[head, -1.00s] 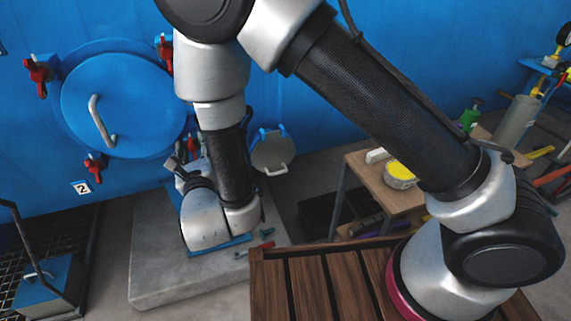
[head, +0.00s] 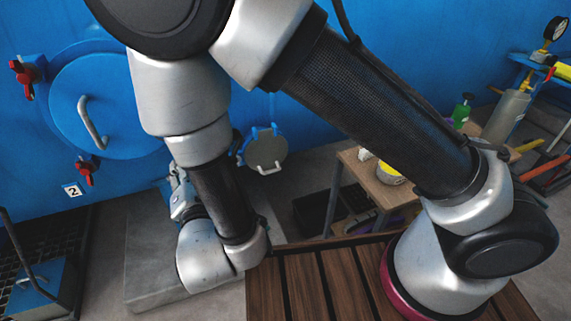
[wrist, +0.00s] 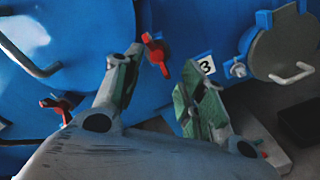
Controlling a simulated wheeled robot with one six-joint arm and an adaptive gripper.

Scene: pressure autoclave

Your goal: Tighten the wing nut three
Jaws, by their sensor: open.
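A red wing nut (wrist: 155,52) beside the label "3" (wrist: 206,65) shows in the wrist view, on the rim of the big blue autoclave door. My gripper (wrist: 159,62) is open, its fingertips either side of this nut in the picture. I cannot tell whether they touch it. The blue door (head: 105,110) with its pale handle shows in the head view. Wing nut three is hidden there behind my arm, and so is most of my gripper.
Red wing nuts stand at the door's left (head: 22,78) and lower left (head: 85,172), the latter by label "2" (head: 72,190). A small grey hatch (head: 265,150) is right of the door. A wooden bench (head: 310,285) and a concrete slab (head: 145,260) lie below.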

